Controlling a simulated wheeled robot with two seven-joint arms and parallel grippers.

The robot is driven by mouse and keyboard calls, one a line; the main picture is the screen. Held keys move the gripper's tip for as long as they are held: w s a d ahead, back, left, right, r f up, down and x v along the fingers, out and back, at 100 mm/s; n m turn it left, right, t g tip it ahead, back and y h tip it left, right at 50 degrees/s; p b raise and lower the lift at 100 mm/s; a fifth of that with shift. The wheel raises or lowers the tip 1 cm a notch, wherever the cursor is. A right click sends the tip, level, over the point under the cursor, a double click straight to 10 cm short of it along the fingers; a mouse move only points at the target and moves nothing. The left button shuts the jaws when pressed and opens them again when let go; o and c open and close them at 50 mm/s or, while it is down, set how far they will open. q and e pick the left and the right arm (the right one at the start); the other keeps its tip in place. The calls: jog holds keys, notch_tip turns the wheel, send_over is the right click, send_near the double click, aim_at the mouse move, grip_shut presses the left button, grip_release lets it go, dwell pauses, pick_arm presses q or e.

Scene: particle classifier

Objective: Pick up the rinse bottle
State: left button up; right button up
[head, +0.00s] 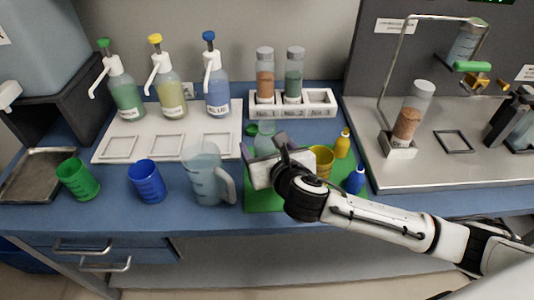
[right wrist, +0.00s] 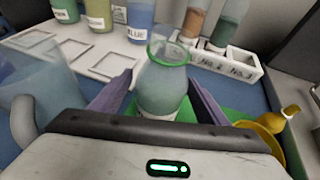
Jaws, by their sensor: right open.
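The rinse bottle appears to be a clear, greenish bottle (right wrist: 163,92) with a green rim, standing upright on a green mat. It also shows in the head view (head: 265,136), partly hidden behind my right gripper. My right gripper (head: 264,151) is open, with its purple fingers on the left and right of the bottle. In the right wrist view the bottle stands between or just beyond the fingertips; I cannot tell whether they touch it. The bottle's lower part is hidden by the gripper body. My left gripper is not in view.
A clear jug (head: 203,178) stands close left of the gripper. A yellow cup (head: 321,160), a yellow dropper bottle (head: 343,145) and a blue one (head: 355,181) stand to its right. A white vial rack (head: 320,103) and a pump-bottle tray (head: 170,132) are behind.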

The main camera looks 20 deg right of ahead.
jog(key=shift+x, duration=0.95)
jog(key=c, duration=1.4)
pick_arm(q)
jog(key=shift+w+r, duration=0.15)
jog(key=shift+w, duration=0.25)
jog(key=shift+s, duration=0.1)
pick_arm(e)
jog(key=shift+r, duration=0.25)
pick_arm(q)
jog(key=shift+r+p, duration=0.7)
jog(key=shift+p, duration=0.05)
pick_arm(e)
jog(key=shift+r, duration=4.75)
